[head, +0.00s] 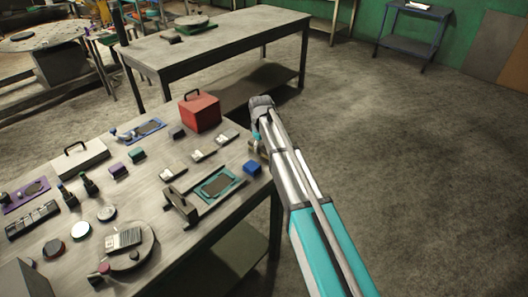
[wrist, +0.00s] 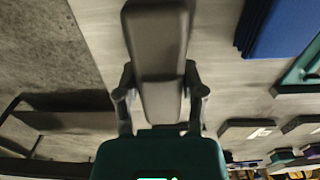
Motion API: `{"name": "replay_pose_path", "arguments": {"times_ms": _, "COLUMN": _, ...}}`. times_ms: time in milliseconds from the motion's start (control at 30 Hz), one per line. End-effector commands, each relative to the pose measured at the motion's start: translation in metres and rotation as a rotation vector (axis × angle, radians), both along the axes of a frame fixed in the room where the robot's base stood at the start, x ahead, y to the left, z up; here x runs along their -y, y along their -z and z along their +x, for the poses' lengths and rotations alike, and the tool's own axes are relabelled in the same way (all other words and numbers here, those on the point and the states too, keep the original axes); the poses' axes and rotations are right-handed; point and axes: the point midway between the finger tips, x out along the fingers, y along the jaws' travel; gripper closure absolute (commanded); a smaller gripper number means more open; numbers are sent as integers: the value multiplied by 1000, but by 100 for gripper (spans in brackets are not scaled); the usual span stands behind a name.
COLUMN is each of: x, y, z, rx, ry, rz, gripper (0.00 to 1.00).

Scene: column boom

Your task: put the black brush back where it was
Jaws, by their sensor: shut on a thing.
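My gripper (wrist: 160,100) is shut on a long dark grey-black thing, which I take to be the black brush (wrist: 158,48). Its wide dark part points away from the gripper and a lighter grey part sits between the fingers. In the head view my gripper (head: 257,146) is at the table's right edge, partly covered by my own wrist. The brush cannot be made out clearly there. The wrist view shows table top around the brush; I cannot tell whether the brush touches it.
A blue block (head: 252,168) lies close to my gripper. A teal-rimmed tray (head: 217,184), a red box (head: 200,112) and several small blocks and tools stand on the table (head: 150,188). The right edge drops to open floor (head: 400,150). Another table (head: 215,38) stands behind.

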Motion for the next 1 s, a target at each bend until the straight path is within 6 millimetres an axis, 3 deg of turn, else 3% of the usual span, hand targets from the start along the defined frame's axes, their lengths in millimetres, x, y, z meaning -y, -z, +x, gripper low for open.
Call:
{"name": "replay_pose_path", "arguments": {"times_ms": 567, "x": 0, "y": 8, "z": 0, "rx": 0, "ry": 0, "rz": 0, "gripper": 85}}
{"name": "replay_pose_path", "arguments": {"times_ms": 600, "x": 0, "y": 6, "z": 0, "rx": 0, "ry": 0, "rz": 0, "gripper": 42}}
{"name": "replay_pose_path", "arguments": {"times_ms": 700, "x": 0, "y": 6, "z": 0, "rx": 0, "ry": 0, "rz": 0, "gripper": 23}}
{"name": "replay_pose_path", "arguments": {"times_ms": 767, "x": 0, "y": 6, "z": 0, "rx": 0, "ry": 0, "rz": 0, "gripper": 13}}
{"name": "replay_pose_path", "arguments": {"times_ms": 1000, "x": 0, "y": 6, "z": 0, "rx": 0, "ry": 0, "rz": 0, "gripper": 13}}
